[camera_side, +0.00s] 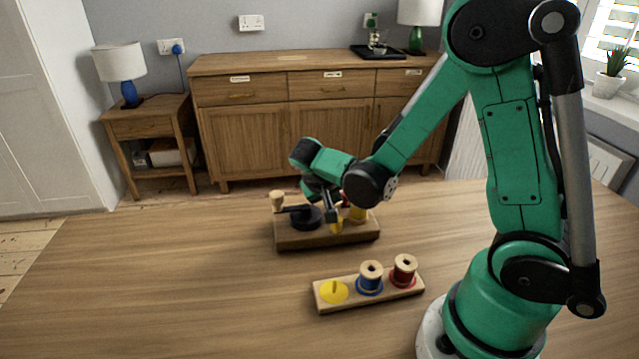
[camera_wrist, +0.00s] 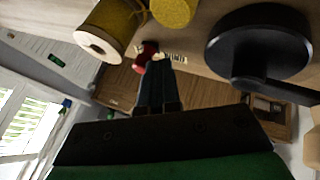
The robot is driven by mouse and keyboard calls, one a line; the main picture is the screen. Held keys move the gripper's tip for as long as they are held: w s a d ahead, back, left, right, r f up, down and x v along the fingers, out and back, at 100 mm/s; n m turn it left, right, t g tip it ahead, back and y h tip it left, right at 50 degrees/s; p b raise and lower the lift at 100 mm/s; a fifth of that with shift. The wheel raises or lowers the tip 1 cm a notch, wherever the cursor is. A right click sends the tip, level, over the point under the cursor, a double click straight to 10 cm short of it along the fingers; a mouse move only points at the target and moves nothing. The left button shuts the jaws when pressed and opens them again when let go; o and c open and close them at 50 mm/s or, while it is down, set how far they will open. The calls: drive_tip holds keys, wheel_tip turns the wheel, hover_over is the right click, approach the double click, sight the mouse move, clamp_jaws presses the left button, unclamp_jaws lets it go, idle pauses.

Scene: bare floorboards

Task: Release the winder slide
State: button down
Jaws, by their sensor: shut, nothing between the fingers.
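The winder's wooden base (camera_side: 300,241) stands on the table with a black crank disc (camera_side: 306,218) and a pale wooden crank knob (camera_side: 278,201). A yellow-thread spool (camera_side: 357,213) is at its right; it shows larger at the upper left of the wrist view (camera_wrist: 112,25). A yellow round part (camera_wrist: 172,11) and a small red part (camera_wrist: 146,52) are near my fingers in the wrist view. I cannot tell which part is the slide. My gripper (camera_side: 333,222) is shut and empty, low over the winder, between crank disc and spool. Its fingertips (camera_wrist: 161,60) overlap the red part's edge; contact is unclear.
In front is a wooden rack (camera_side: 345,299) with a blue spool (camera_side: 370,276), a red spool (camera_side: 403,270) and an empty yellow-marked place (camera_side: 334,291). The table's left side is clear. A sideboard (camera_side: 290,90) stands behind the table.

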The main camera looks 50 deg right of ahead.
drive_tip(key=shift+s+d, duration=0.45)
drive_tip(key=shift+s, duration=0.05)
drive_tip(key=w+v, duration=0.1)
drive_tip(key=v, duration=0.9)
drive_tip(key=shift+s+a, duration=0.15)
drive_tip(key=shift+s, duration=0.25)
drive_tip(key=s+a+r+n+t+y, duration=0.1)
drive_tip(key=s+a+n+t+y, duration=0.1)
drive_tip(key=a+n+t+y, duration=0.4)
drive_tip(key=shift+n+y, duration=0.5)
drive_tip(key=shift+y, duration=0.1)
